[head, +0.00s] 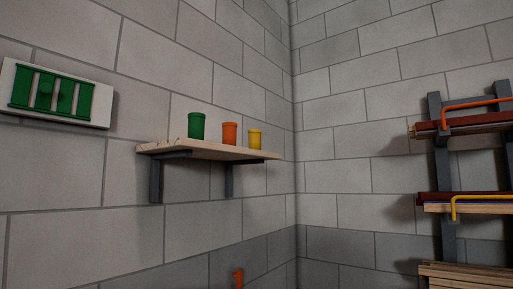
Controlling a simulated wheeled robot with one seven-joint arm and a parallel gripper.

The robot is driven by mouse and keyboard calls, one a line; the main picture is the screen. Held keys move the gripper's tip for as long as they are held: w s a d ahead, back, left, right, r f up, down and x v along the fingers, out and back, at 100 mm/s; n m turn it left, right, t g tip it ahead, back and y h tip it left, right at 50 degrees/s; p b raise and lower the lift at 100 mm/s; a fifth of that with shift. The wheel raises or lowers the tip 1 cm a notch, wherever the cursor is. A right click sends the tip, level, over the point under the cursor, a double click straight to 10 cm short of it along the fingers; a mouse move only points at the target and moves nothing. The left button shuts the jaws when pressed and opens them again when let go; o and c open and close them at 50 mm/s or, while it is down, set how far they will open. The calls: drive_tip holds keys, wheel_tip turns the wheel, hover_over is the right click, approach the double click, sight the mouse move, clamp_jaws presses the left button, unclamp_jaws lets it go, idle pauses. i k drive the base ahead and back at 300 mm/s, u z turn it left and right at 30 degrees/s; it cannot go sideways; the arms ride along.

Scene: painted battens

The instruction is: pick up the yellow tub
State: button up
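The yellow tub (255,140) stands upright on a pale wooden wall shelf (180,151), near the shelf's right end. It is the smallest of three tubs in a row. An orange tub (229,133) stands just left of it, and a green tub (196,126) stands further left. My gripper is not in the head view.
Dark brackets (156,180) hold the shelf on the block wall. A green barred panel (55,95) hangs at the left. At the right, a dark rack (443,160) holds battens (470,208). An orange object (238,278) shows at the bottom edge, mostly cut off.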

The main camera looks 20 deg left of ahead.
sight(254, 136)
drive_tip(key=z, duration=0.45)
drive_tip(key=k, duration=1.1)
drive_tip(key=z, duration=0.65)
drive_tip(key=i, duration=1.4)
drive_tip(key=u, duration=0.6)
drive_tip(key=i, duration=1.05)
drive_tip(key=u, duration=1.25)
drive_tip(key=i, duration=0.8)
drive_tip(key=u, duration=0.6)
